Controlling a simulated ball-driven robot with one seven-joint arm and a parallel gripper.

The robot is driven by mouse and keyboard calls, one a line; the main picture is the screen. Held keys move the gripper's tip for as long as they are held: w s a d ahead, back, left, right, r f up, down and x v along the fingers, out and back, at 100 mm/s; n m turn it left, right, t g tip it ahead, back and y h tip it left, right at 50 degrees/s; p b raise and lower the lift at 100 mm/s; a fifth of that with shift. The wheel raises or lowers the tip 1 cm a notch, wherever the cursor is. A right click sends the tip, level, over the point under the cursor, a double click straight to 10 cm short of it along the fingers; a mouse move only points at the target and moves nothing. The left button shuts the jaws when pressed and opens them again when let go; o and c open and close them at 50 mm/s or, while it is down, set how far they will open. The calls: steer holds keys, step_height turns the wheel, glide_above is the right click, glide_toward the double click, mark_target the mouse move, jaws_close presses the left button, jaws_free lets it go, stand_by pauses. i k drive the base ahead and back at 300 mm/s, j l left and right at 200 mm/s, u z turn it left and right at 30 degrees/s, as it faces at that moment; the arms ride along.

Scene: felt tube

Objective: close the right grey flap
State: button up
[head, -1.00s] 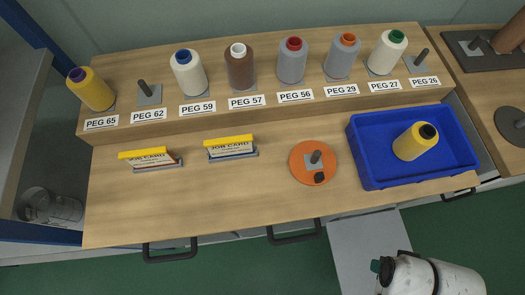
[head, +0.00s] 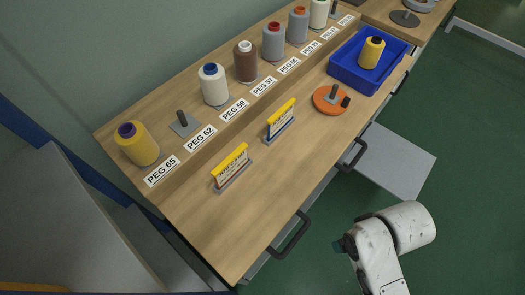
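A light grey flap (head: 397,160) sticks out from the front of the wooden bench (head: 225,225), low on its right part, below and beyond a dark handle (head: 351,154). It stands open over the green floor. Its hinge edge is hidden under the bench top.
A second dark handle (head: 290,236) juts from the bench front. On top are a blue tray (head: 345,75) with a yellow cone, an orange disc (head: 322,101), job card holders (head: 232,168) and pegged cones. Green floor (head: 465,200) is free at right.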

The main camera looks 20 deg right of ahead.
mark_target(401, 168)
steer(key=l+z, duration=0.3)
steer(key=l, duration=0.4)
steer(key=l+z, duration=0.25)
steer(key=l, duration=0.4)
steer(key=i+l+z, duration=0.1)
steer(key=l+z, duration=0.2)
steer(key=l, duration=0.4)
